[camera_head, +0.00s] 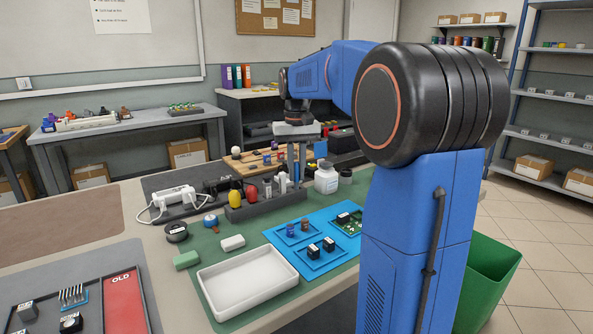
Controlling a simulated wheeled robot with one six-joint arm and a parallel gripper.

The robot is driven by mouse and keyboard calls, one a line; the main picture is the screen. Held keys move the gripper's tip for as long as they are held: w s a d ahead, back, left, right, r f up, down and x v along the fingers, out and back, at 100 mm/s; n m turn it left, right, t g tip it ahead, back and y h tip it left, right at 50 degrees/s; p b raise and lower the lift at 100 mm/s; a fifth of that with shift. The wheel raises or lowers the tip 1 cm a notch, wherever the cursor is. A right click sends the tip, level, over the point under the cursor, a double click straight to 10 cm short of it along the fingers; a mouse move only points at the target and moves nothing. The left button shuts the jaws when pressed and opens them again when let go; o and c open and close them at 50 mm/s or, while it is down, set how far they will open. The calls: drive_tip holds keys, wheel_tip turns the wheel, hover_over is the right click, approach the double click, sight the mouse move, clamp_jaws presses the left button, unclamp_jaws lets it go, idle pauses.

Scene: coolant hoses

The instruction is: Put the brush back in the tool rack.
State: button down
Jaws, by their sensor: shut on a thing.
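The tool rack (263,208) is a long dark grey block on the green mat, with a yellow handle, a red handle and several grey tools standing in it. My gripper (296,172) points down at the right end of the rack. Its two slim fingers are close together and shut on a thin thing between them, which I take to be the brush. The brush is mostly hidden by the fingers and too small to make out. I cannot tell whether its lower end is inside a rack slot or above it.
A white jar (326,180) stands just right of my gripper. Blue trays (300,262) with small parts and an empty white tray (247,281) lie in front. A white power strip (174,198) is left of the rack. A green bin (488,275) is at right.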

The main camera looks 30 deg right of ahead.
sight(296, 162)
drive_tip(key=shift+f, duration=0.25)
drive_tip(key=shift+f, duration=0.6)
idle(0.6)
drive_tip(key=c, duration=1)
unclamp_jaws()
drive_tip(key=shift+c, duration=0.2)
drive_tip(key=shift+r, duration=2.7)
